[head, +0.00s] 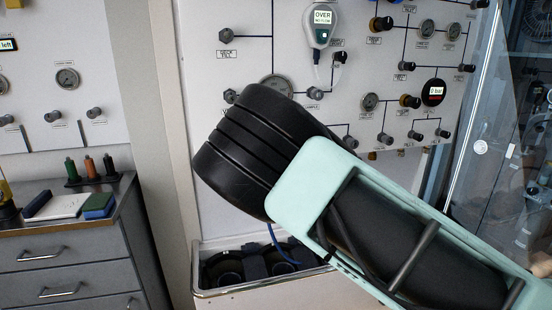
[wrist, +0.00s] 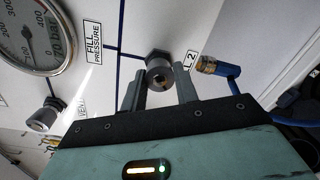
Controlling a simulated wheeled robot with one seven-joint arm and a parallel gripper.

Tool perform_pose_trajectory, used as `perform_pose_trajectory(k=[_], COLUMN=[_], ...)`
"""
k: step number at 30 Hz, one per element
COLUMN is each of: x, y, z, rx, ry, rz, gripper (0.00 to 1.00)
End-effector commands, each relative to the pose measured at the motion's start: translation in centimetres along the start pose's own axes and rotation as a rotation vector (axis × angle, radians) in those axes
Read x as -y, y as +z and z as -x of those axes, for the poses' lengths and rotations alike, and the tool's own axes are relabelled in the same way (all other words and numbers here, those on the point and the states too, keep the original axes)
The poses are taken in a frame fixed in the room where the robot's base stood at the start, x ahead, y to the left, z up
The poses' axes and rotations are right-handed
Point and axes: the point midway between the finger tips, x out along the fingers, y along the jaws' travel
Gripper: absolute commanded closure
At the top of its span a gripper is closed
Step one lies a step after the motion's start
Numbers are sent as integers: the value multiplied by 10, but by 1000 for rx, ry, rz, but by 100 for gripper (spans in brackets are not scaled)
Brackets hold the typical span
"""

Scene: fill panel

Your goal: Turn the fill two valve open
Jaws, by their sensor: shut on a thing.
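In the wrist view, the fill two valve (wrist: 160,70) is a round grey metal knob on the white panel, beside a partly hidden label ending in "L 2". My gripper (wrist: 158,82) is shut on it, with one finger on each side of the knob. How far the valve is turned cannot be told. In the head view, my own arm hides the gripper and this valve.
A large gauge (wrist: 35,35) and another knob (wrist: 42,118) are at the left in the wrist view. A brass fitting with a blue hose (wrist: 212,66) sits close right of the valve. In the head view, an open bin (head: 215,292) stands below the panel, with a drawer cabinet (head: 70,250) at left.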

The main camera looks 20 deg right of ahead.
Motion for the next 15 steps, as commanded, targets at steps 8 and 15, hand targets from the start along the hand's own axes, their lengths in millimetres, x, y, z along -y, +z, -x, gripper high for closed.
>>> perform_pose_trajectory(k=[8,15], x=[2,3], y=[-3,-3], z=[0,0], rx=[13,24], ry=[6,10], rz=[267,494], gripper=[93,93])
